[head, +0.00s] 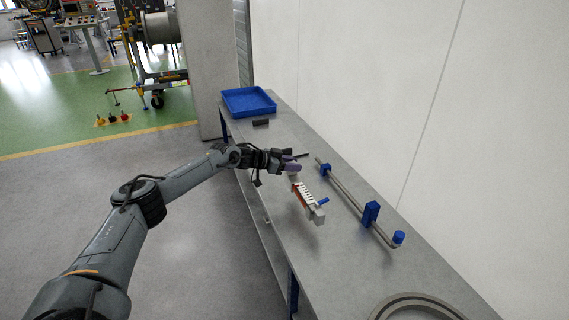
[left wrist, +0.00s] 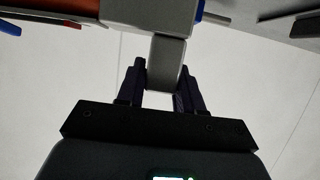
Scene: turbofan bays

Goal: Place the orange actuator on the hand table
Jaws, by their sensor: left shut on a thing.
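The orange actuator (head: 304,197) is at the hand table (head: 345,267), a long grey metal bench. It has an orange-brown side, a pale ribbed top, grey end blocks and a blue stub. My left gripper (head: 291,167) is at its far end. In the left wrist view the fingers (left wrist: 164,88) are shut on a grey block of the orange actuator (left wrist: 165,63), and its orange side shows at the upper left. I cannot tell whether the actuator touches the table top or hangs just above it. My right gripper is not in view.
A grey pipe with blue fittings (head: 345,192) lies along the wall side of the table. A blue tray (head: 248,103) and a small dark block (head: 261,122) are at the far end. A grey ring (head: 418,306) is at the near end. Bare table lies between ring and actuator.

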